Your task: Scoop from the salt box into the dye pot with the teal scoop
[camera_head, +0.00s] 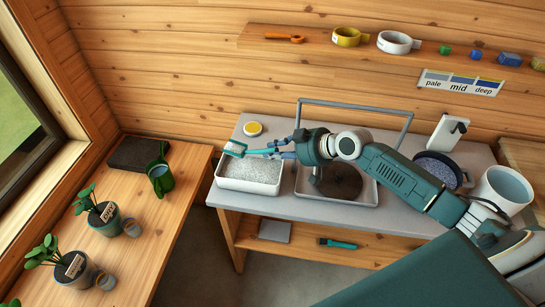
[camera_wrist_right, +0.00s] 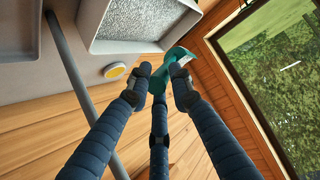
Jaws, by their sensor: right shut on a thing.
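The salt box (camera_head: 248,187), a white rectangular tub full of pale grains, stands at the left of the grey bench; its rim also shows in the wrist view (camera_wrist_right: 128,47). My right gripper (camera_head: 277,150) is shut on the handle of the teal scoop (camera_head: 236,149), above the back of the salt box. The scoop head also shows in the wrist view (camera_wrist_right: 176,57), with a pale patch in it that looks like salt. A white pot (camera_head: 497,201) with bluish-grey contents stands at the bench's right end, beside a dark-blue speckled round vessel (camera_head: 440,168); I cannot tell which is the dye pot.
A tray (camera_head: 368,193) with a dark round patch and a grey metal frame (camera_head: 352,105) stand mid-bench, under my right arm. A yellow-lidded jar (camera_head: 253,129) is behind the salt box. Potted plants and a green watering can (camera_head: 160,175) stand on the left table.

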